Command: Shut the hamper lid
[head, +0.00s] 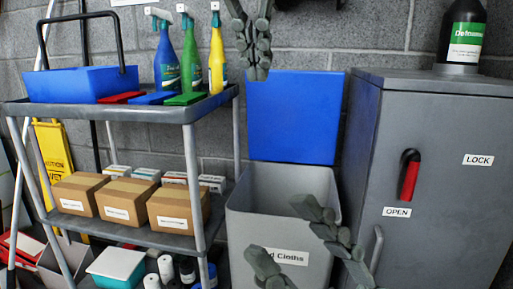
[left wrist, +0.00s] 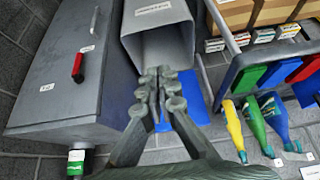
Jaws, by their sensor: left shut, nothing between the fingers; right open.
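The hamper (head: 290,215) is a light grey bin with a white label ending in "d Cloths", partly covered by my right gripper. Its blue lid (head: 295,115) stands upright at the bin's back edge, so the hamper is open. My left gripper (head: 257,76) is shut and empty, pointing down at the lid's top left corner; I cannot tell whether it touches. In the left wrist view the gripper (left wrist: 157,75) lies across the hamper mouth (left wrist: 160,45) and the lid (left wrist: 190,92). My right gripper (head: 277,229) is open and empty before the hamper's front.
A grey cart (head: 190,112) with spray bottles, a blue caddy (head: 75,84) and cardboard boxes (head: 178,208) stands left of the hamper. A grey cabinet (head: 440,170) with a red handle stands close on the right. A block wall is behind.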

